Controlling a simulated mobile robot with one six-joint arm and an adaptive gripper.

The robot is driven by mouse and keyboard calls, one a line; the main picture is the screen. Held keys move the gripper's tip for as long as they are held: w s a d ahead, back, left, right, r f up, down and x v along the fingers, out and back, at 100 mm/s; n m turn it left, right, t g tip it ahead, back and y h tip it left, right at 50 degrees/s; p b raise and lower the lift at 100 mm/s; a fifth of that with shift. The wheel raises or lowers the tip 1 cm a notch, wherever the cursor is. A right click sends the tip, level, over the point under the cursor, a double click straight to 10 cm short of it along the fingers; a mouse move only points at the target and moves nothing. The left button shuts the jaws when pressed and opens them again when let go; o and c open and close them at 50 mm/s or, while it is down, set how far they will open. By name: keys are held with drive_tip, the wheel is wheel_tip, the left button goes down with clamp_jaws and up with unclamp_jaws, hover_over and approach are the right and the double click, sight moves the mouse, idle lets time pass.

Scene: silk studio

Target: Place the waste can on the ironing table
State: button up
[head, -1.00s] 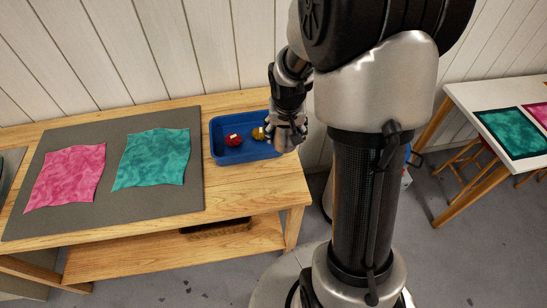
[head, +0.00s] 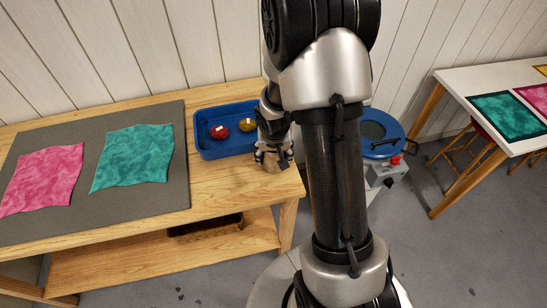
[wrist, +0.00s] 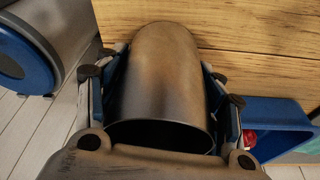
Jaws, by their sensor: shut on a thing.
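The waste can (wrist: 160,70), a brownish metal cylinder with an open dark mouth, lies between the fingers of my gripper (wrist: 163,85) in the wrist view. The fingers press on both its sides. In the head view my gripper (head: 273,157) is over the right end of the wooden table (head: 230,188), just right of the blue tray; the can is mostly hidden there. Whether the can touches the tabletop I cannot tell. The table carries a grey pad (head: 85,208) and looks like the ironing table.
The blue tray (head: 213,153) holds a red and a yellow pincushion-like item. Pink (head: 40,180) and teal (head: 133,157) cloths lie on the pad. A blue-lidded drum (head: 385,148) stands behind my arm. A white table (head: 450,82) is at right. Bare wood lies in front of the tray.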

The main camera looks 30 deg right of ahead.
drive_tip(key=o, duration=1.7)
drive_tip(key=shift+o, duration=0.2)
drive_tip(key=s+a+r+n+t+p, duration=0.1)
drive_tip(key=s+a+r+p, duration=0.25)
drive_tip(key=r, duration=0.85)
drive_tip(key=s+a+r+n+p, duration=0.15)
drive_tip(key=s+a+r, duration=0.3)
drive_tip(key=r, duration=0.75)
drive_tip(key=s+a+r+n, duration=0.1)
drive_tip(key=s+a+r, duration=0.1)
drive_tip(key=s, duration=0.2)
drive_tip(key=s+a+r+n+y, duration=0.1)
drive_tip(key=s+a+r, duration=0.1)
drive_tip(key=s, duration=0.3)
drive_tip(key=s+a+r+n, duration=0.1)
drive_tip(key=s+a+r, duration=0.1)
drive_tip(key=s+r, duration=0.2)
drive_tip(key=shift+s+t, duration=0.4)
drive_tip(key=shift+s, duration=0.15)
